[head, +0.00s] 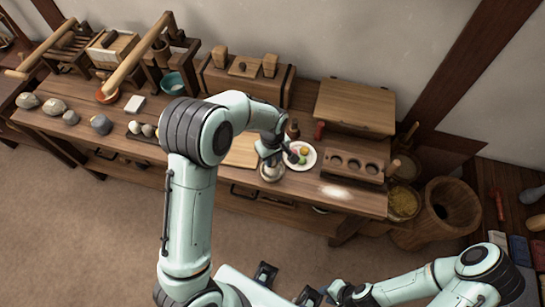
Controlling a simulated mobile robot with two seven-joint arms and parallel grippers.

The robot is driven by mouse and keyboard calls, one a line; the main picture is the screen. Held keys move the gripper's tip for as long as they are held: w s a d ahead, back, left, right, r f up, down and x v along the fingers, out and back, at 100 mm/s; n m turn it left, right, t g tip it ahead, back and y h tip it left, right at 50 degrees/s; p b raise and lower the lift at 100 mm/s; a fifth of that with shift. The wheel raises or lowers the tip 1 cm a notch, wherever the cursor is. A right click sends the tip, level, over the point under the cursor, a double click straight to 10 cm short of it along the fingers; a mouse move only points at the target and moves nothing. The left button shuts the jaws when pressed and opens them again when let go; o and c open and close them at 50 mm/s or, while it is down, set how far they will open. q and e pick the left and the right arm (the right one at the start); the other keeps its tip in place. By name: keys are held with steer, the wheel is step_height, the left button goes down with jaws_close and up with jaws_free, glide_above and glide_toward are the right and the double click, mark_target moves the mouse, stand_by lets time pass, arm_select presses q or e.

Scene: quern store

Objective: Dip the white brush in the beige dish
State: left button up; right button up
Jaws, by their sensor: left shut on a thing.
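My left gripper (271,159) is over the long wooden bench, pointing down just above a small round pale dish (272,174), which looks like the beige dish. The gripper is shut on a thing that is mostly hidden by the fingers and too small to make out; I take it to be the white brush. I cannot tell whether its tip touches what is in the dish. My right gripper (338,292) is low at the bottom of the picture, away from the bench, and its jaws are too small to read.
A white plate (302,164) with colored pieces stands close to the right of the dish. A wooden block with round holes (355,166) and a lidded wooden box (354,106) stand further right. A flat board (241,152) lies left of the dish.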

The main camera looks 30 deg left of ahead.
arm_select(q)
steer(key=shift+f+b, duration=0.35)
steer(key=shift+f, duration=0.25)
arm_select(e)
steer(key=shift+s+f, duration=0.2)
steer(key=shift+f, duration=0.15)
stand_by(1.0)
